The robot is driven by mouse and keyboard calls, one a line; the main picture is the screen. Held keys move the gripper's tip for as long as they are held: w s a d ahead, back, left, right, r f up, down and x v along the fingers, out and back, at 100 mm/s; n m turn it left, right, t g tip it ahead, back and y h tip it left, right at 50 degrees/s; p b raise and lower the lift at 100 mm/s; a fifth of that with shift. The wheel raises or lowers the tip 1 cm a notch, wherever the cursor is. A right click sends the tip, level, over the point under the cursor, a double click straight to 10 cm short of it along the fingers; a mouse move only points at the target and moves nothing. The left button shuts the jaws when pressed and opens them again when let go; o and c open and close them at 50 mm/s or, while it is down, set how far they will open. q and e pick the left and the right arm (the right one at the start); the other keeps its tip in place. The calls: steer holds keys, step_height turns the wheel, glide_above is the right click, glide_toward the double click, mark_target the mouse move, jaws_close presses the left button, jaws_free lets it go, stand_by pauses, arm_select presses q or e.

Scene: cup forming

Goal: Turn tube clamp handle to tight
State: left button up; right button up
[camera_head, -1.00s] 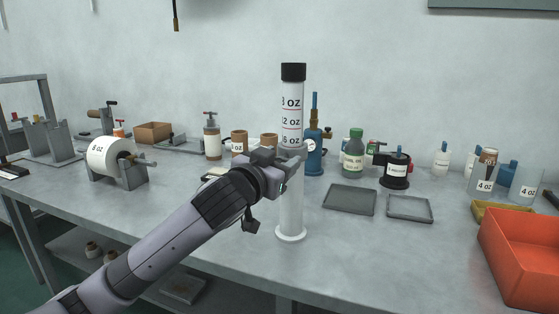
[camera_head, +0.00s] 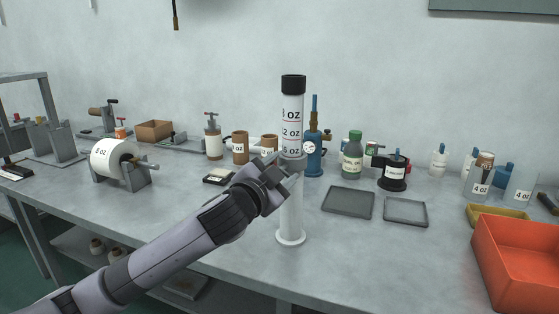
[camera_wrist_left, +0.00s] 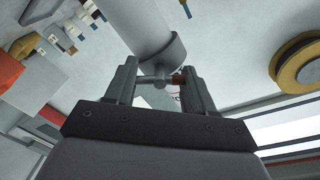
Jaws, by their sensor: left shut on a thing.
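A clear measuring tube with a black cap (camera_head: 293,92) and ounce marks stands upright on a white column (camera_head: 290,215) with a round base. A grey clamp collar (camera_head: 293,160) circles the tube just above the column. My left gripper (camera_head: 281,168) is at the collar's front left side. In the left wrist view the gripper (camera_wrist_left: 160,80) has its fingers on either side of a small grey clamp handle (camera_wrist_left: 160,76), with a red tip at the right finger. It is shut on this handle. The handle is hidden in the head view. My right gripper is not in view.
Two grey trays (camera_head: 348,202) lie right of the column, with an orange bin (camera_head: 518,262) at the far right. A paper roll (camera_head: 110,160) on a holder stands at the left. Bottles and brown cups line the back. The bench front right of the column is clear.

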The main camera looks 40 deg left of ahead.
arm_select(q)
steer(key=m+p, duration=0.2)
steer(key=shift+r+m, duration=0.15)
steer(key=shift+m, duration=0.25)
steer(key=m+p, duration=0.3)
steer(key=m, duration=0.1)
steer(key=m+p, duration=0.1)
steer(key=m, duration=0.1)
steer(key=shift+m+p, duration=0.35)
steer(key=shift+m, duration=0.05)
steer(key=shift+f+m+p, duration=0.2)
steer(key=shift+m+p, duration=0.15)
steer(key=shift+m, duration=0.75)
steer(key=o, duration=1)
steer(key=shift+c, duration=0.2)
